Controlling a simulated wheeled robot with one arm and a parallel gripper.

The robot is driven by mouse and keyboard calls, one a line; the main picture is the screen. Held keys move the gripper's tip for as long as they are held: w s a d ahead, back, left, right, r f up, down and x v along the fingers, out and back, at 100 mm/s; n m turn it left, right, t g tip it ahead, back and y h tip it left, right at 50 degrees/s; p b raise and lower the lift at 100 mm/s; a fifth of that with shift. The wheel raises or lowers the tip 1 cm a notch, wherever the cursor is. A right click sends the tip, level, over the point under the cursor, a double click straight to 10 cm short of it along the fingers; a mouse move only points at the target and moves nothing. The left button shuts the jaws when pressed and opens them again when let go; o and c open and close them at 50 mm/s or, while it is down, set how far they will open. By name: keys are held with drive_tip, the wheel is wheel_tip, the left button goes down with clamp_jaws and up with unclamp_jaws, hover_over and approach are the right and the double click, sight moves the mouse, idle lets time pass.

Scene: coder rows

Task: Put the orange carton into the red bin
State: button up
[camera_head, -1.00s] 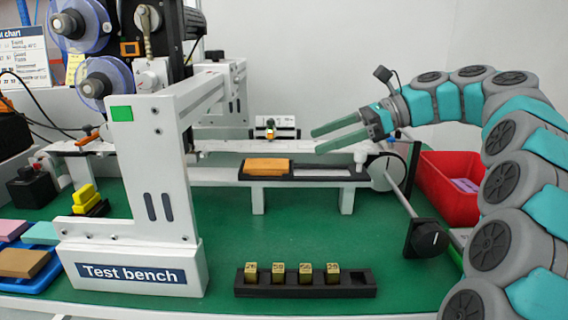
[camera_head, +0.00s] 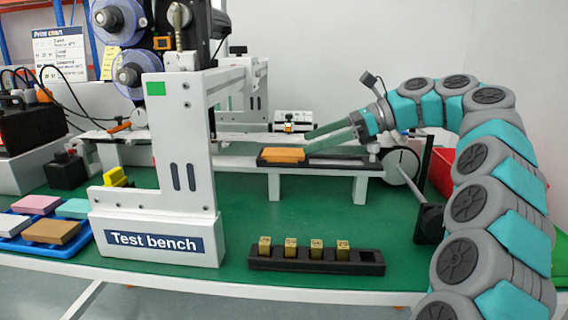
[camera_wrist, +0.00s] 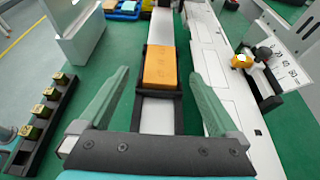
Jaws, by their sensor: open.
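The orange carton (camera_head: 284,155) lies flat at the left end of a black-edged tray on the white conveyor. It also shows in the wrist view (camera_wrist: 160,68), just beyond the fingertips and centred between their lines. My gripper (camera_head: 308,141) is open and empty, its green fingers pointing left along the conveyor close to the carton's right end. In the wrist view my gripper's two fingers (camera_wrist: 158,76) stand apart on either side of the tray. The red bin (camera_head: 441,171) stands behind my arm at the right; most of it is hidden.
The white test bench frame (camera_head: 185,165) stands left of the carton. A black rack (camera_head: 315,262) with several brass blocks lies at the front. A blue tray (camera_head: 50,243) with coloured blocks is at the left. Green table surface (camera_head: 310,210) is clear before the conveyor.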

sight(279, 151)
drive_tip(key=shift+b+x, duration=0.7)
drive_tip(key=shift+x, duration=2.7)
drive_tip(key=shift+w+r, duration=0.1)
drive_tip(key=c, duration=1.5)
drive_tip(key=shift+c, duration=0.2)
drive_tip(key=shift+r, duration=0.1)
drive_tip(key=shift+r+p, duration=0.75)
drive_tip(key=shift+r, duration=1)
drive_tip(key=shift+s+d, duration=0.2)
drive_tip(key=shift+s, duration=0.4)
drive_tip(key=shift+s+d, duration=0.2)
drive_tip(key=shift+s, duration=0.4)
drive_tip(key=s+d+r, duration=0.1)
drive_tip(key=s+d, duration=0.3)
drive_tip(key=s, duration=0.9)
drive_tip(key=shift+r+b, duration=0.2)
drive_tip(key=shift+b, duration=0.2)
